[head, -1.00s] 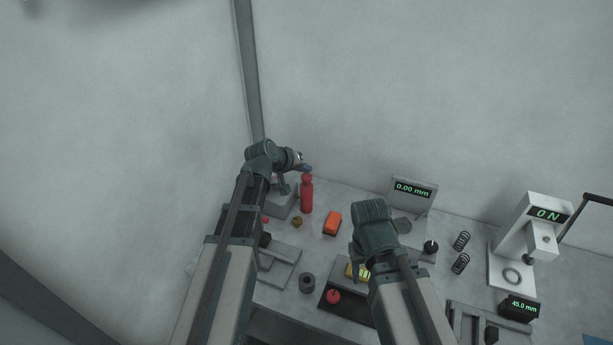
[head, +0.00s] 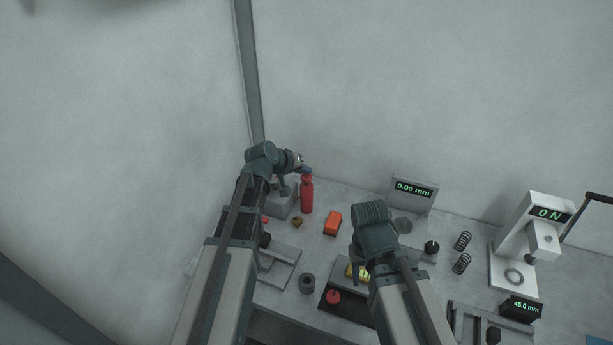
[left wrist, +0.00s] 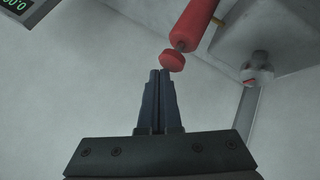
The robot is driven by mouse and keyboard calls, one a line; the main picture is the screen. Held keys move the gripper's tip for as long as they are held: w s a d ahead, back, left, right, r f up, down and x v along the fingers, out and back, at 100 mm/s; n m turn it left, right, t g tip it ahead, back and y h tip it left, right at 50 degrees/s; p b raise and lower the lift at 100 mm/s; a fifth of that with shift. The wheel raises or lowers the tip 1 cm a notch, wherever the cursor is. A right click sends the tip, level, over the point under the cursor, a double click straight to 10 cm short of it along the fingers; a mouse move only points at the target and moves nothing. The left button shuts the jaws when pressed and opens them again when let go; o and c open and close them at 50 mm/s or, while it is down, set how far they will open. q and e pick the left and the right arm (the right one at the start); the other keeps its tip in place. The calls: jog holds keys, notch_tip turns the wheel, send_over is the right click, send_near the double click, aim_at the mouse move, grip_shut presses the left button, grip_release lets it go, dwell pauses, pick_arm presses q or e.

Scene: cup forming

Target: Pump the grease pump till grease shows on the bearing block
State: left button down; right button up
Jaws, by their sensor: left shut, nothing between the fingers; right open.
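The red grease pump (head: 307,196) stands upright at the back left of the bench, and its body also shows in the left wrist view (left wrist: 196,22). Its red knob (left wrist: 172,62) sits on a thin rod. A grey block (head: 283,203), which looks like the bearing block, stands beside the pump, partly behind my left arm. I cannot make out grease on it. My left gripper (head: 307,169) is shut and empty, its fingertips (left wrist: 160,72) right at the knob; I cannot tell if they touch. My right gripper (head: 358,272) is low over the front middle, its fingers mostly hidden.
An orange block (head: 332,223) and a small brass piece (head: 297,222) lie right of and before the pump. A gauge reading 0.00 mm (head: 414,190), springs (head: 462,241) and a white press (head: 541,240) stand to the right. A dark ring (head: 307,284) lies in front.

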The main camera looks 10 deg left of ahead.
aim_at(305, 178)
pick_arm(q)
jog(key=shift+f+b, duration=1.15)
pick_arm(e)
jog(key=shift+f, duration=1.15)
pick_arm(q)
jog(key=shift+r, duration=0.15)
pick_arm(e)
jog(key=shift+r, duration=0.15)
pick_arm(q)
jog(key=shift+r+p, duration=1.5)
jog(key=shift+p, duration=0.15)
pick_arm(e)
jog(key=shift+r, duration=1.5)
pick_arm(q)
notch_tip(305, 178, up, 5)
jog(key=p, duration=0.5)
pick_arm(e)
notch_tip(305, 178, up, 5)
jog(key=shift+f, duration=0.1)
